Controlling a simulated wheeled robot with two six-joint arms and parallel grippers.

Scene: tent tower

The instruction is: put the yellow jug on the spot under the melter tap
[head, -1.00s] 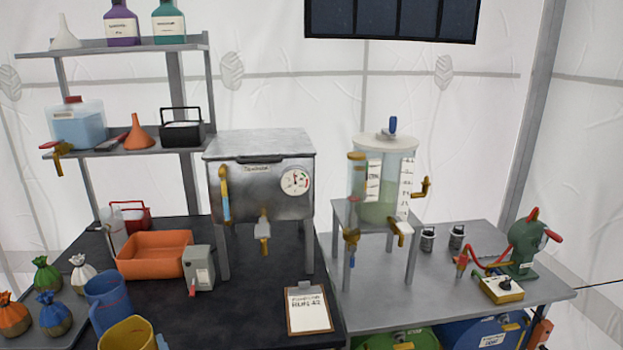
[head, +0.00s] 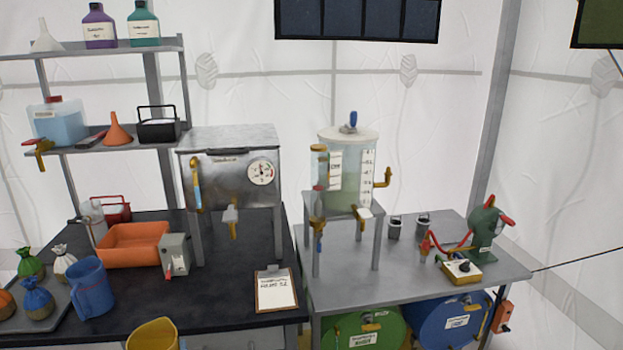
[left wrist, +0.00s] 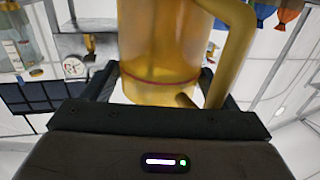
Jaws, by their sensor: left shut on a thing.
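The yellow jug (head: 152,335) shows at the bottom edge of the head view, its lower part cut off, in front of the black table. In the left wrist view the yellow jug (left wrist: 160,50) fills the middle, with its handle to the right. My left gripper (left wrist: 150,88) is shut on its body. The melter (head: 228,165) is a steel box on legs with a round gauge. Its tap (head: 231,218) hangs at the front above the black table. I see no clear mark on the tabletop under it. My right gripper is in neither view.
A clipboard (head: 276,290) lies right of the melter, near the table's front edge. A grey box (head: 174,254), an orange tray (head: 132,245) and a blue jug (head: 92,288) stand to its left. The black tabletop (head: 215,290) in front of the melter is bare.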

